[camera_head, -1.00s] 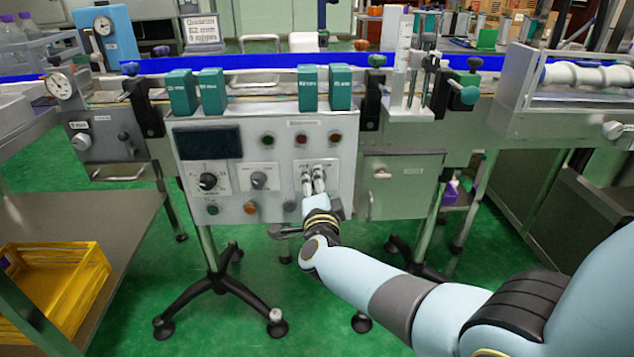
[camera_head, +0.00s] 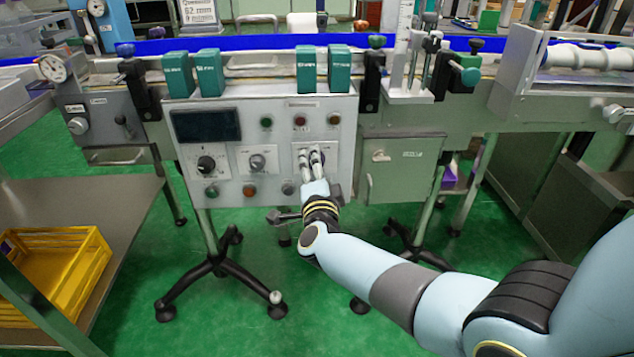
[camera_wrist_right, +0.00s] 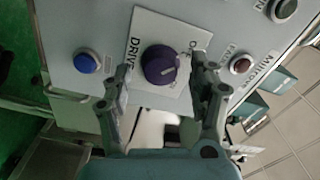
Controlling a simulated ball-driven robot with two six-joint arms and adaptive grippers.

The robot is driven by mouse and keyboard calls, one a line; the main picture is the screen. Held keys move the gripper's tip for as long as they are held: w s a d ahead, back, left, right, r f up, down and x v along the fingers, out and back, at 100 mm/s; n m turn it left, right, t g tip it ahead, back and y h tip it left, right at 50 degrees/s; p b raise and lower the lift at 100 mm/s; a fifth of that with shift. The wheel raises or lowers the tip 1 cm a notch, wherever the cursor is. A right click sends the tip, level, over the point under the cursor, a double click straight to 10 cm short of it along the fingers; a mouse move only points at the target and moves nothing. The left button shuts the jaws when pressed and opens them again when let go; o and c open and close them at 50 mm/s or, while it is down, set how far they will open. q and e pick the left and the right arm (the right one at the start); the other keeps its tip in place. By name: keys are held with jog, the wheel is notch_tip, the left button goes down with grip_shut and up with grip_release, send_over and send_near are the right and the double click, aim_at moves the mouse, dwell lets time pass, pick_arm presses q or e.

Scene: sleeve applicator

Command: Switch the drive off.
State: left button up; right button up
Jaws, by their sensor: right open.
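The control panel (camera_head: 225,165) is a light grey box on the front of the conveyor. The drive switch is a dark purple rotary knob (camera_wrist_right: 160,65) on a white plate marked DRIVE (camera_wrist_right: 140,30) in the right wrist view. A pale pointer line shows on the knob. My right gripper (camera_head: 311,155) is in front of this plate in the head view and hides the knob there. In the right wrist view my right gripper (camera_wrist_right: 161,88) is open, with one finger on each side of the knob. I cannot tell whether the fingers touch it. My left gripper is not in view.
A blue button (camera_wrist_right: 86,62) and a dark red button (camera_wrist_right: 241,65) flank the drive plate. Two other knobs (camera_head: 206,163) (camera_head: 257,162) and a dark display (camera_head: 206,125) are further left on the panel. A yellow crate (camera_head: 60,275) lies on the shelf at left.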

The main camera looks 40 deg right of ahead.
jog(key=v, duration=1.1)
